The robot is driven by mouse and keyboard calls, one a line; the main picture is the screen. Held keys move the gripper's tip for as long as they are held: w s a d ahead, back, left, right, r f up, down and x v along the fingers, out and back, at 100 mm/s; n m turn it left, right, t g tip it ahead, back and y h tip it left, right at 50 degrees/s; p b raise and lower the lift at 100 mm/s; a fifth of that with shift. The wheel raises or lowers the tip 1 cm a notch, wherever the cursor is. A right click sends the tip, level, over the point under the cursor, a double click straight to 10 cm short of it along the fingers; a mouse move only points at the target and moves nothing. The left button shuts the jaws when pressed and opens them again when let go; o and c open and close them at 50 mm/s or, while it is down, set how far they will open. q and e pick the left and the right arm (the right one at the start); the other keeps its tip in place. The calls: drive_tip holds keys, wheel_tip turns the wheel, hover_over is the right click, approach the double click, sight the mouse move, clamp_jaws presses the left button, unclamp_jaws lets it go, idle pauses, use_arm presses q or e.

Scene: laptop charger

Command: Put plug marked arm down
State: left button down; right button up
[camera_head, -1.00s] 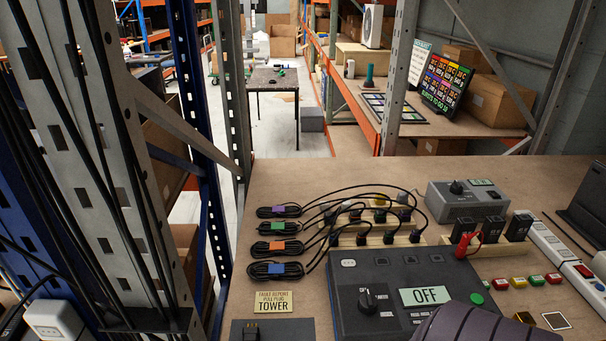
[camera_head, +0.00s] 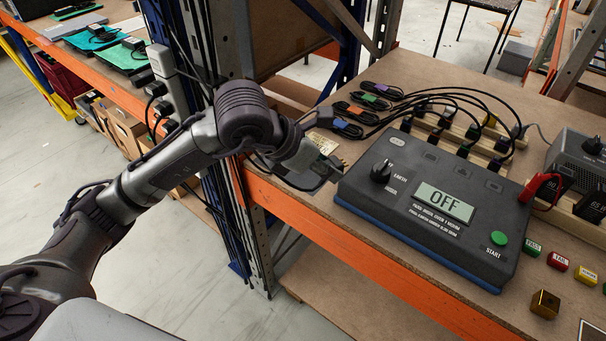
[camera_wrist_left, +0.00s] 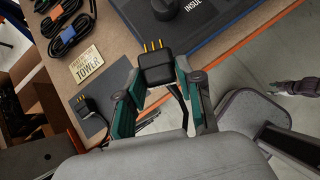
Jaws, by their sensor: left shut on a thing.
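My left gripper (camera_wrist_left: 158,82) is shut on a black plug (camera_wrist_left: 156,68), with brass pins pointing away from the wrist. No marking on this plug can be read. In the head view, my left gripper (camera_head: 328,158) is at the near left corner of the tester box, above the dark pad; only the plug's brass pins (camera_head: 343,162) show clearly. Another black plug (camera_wrist_left: 91,108) rests on the dark pad (camera_wrist_left: 76,103), beside the TOWER card (camera_wrist_left: 87,64).
The tester box (camera_head: 428,205) reads OFF and stands close to the bench's orange front edge (camera_head: 385,270). Bundled cords (camera_head: 365,105) run to plugs in wooden racks (camera_head: 465,130) behind it. A rack post (camera_head: 240,215) stands by the bench's left end.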

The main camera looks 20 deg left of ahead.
use_arm(q)
drive_tip(key=p, duration=0.3)
hover_over(304, 176)
wheel_tip(304, 176, down, 7)
drive_tip(key=shift+w+r, duration=0.1)
drive_tip(key=shift+w, duration=0.05)
wheel_tip(304, 176, down, 4)
drive_tip(key=shift+r+p, duration=0.1)
drive_tip(key=shift+p, duration=0.35)
drive_tip(key=shift+f, duration=0.35)
drive_tip(key=c, duration=0.7)
unclamp_jaws()
